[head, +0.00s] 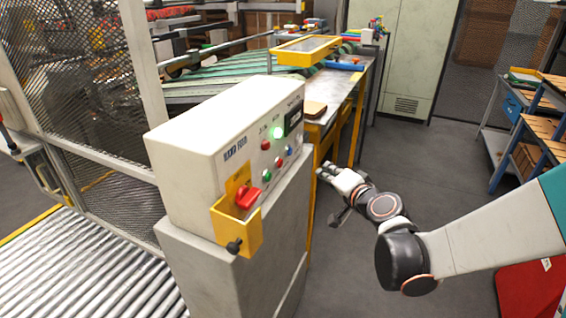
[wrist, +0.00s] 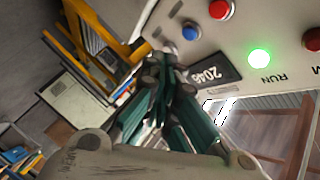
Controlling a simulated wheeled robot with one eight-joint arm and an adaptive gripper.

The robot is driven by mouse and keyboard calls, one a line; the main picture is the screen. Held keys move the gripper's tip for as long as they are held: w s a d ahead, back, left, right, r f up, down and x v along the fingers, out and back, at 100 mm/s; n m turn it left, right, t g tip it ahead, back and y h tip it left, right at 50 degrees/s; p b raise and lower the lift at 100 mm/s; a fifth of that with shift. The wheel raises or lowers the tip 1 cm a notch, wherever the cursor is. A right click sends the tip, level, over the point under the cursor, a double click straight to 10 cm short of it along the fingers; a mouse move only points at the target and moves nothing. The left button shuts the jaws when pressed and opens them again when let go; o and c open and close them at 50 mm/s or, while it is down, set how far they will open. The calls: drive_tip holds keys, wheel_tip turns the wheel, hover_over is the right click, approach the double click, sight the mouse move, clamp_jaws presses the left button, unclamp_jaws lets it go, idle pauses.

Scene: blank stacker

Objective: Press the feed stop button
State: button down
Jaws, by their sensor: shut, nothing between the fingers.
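The pale control box (head: 200,150) stands on a grey pedestal and carries the buttons. On its front a red button (head: 279,162) sits between a green button (head: 267,175) and a blue button (head: 290,151). In the wrist view the red button (wrist: 220,9) is at the top edge, with the blue button (wrist: 190,32) to its lower left. No feed stop label is readable. My gripper (head: 322,171) is shut and empty, to the right of the panel in the head view. In the wrist view its fingertips (wrist: 166,62) appear below and left of the blue button.
A lit green RUN lamp (head: 277,133), a dark red lamp (head: 265,145) and a dark display (wrist: 210,74) are on the panel. A red knob (head: 247,197) projects from a yellow bracket below. A metal worktable (head: 341,87) stands behind; open floor lies to the right.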

drive_tip(key=shift+a, duration=0.1)
drive_tip(key=w+a, duration=0.3)
drive_tip(key=a, duration=0.5)
idle(0.4)
drive_tip(key=shift+a, duration=0.15)
idle(1.3)
drive_tip(key=shift+w+a, duration=0.15)
drive_tip(key=shift+a, duration=0.15)
drive_tip(key=shift+w+a, duration=0.15)
drive_tip(key=shift+a, duration=0.3)
idle(0.8)
idle(0.4)
drive_tip(key=shift+s+d, duration=0.3)
drive_tip(key=shift+d, duration=0.55)
drive_tip(key=shift+d, duration=0.1)
drive_tip(key=shift+s+d+b, duration=0.1)
drive_tip(key=shift+s+d, duration=0.2)
drive_tip(key=shift+d, duration=0.45)
drive_tip(key=shift+s+d+b, duration=0.1)
drive_tip(key=shift+s+d, duration=0.15)
drive_tip(key=shift+d, duration=0.5)
drive_tip(key=shift+s+d+b, duration=0.1)
drive_tip(key=shift+s+d, duration=0.2)
drive_tip(key=shift+d, duration=0.45)
